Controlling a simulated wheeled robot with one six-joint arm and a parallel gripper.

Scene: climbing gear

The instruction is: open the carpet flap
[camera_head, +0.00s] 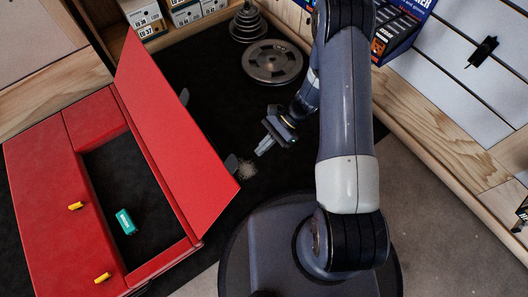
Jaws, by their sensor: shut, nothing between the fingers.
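The carpet flap (175,135) is a long red panel. It stands raised and tilted along the right side of a red box-like body (40,190), and the opening beside it shows. Inside the opening a small teal block (126,221) lies on the dark floor. My gripper (261,151) is shut and empty, over the black floor to the right of the flap, apart from it. My arm reaches there from the lower right.
Yellow pieces (76,206) sit on the box's left and front rim. A grey weight plate (272,62) and a stack of smaller weights (248,22) stand at the back. Boxed shelves line the back; a wood-edged wall bounds the right.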

